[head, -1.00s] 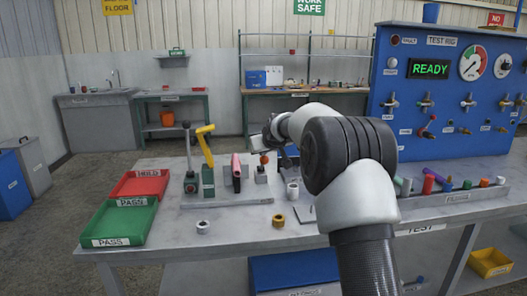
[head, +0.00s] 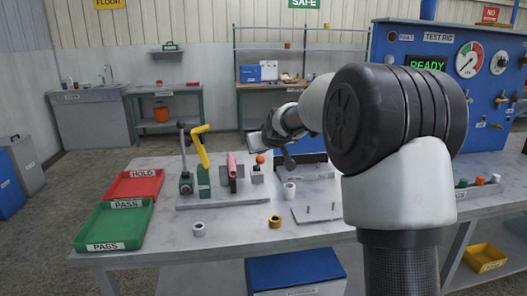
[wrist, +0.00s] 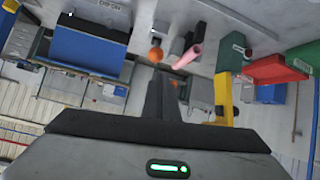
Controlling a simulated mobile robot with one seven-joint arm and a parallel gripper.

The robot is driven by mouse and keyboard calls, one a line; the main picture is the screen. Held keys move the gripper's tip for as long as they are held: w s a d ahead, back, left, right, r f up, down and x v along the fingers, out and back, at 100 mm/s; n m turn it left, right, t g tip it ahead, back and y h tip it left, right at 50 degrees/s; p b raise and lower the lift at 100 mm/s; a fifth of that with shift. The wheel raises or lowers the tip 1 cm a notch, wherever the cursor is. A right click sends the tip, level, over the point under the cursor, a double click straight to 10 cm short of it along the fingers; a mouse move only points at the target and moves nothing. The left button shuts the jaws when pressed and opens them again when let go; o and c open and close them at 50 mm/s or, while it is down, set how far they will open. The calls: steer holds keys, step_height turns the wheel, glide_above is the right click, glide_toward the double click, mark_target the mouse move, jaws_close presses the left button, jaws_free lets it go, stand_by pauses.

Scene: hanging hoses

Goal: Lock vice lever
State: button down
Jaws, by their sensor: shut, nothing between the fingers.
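On the bench, a fixture plate (head: 225,201) bears a green post with a dark upright lever (head: 183,150), a green block with a bent yellow handle (head: 201,147), an upright pink hose (head: 232,170) and a small grey block with an orange ball knob (head: 260,159). Which part is the vice lever is not certain. In the wrist view the orange knob (wrist: 156,55) is just beyond my gripper (wrist: 160,82), with the pink hose (wrist: 189,55) and yellow handle (wrist: 224,103) to the right. My gripper is shut and empty, near the knob; contact is not clear.
A red HOLD tray (head: 135,197) and a green PASS tray (head: 90,231) lie at the bench's left. The blue test rig (head: 455,45) stands at the back right.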

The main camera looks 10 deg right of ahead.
steer(key=shift+s, duration=1)
steer(key=shift+r, duration=0.1)
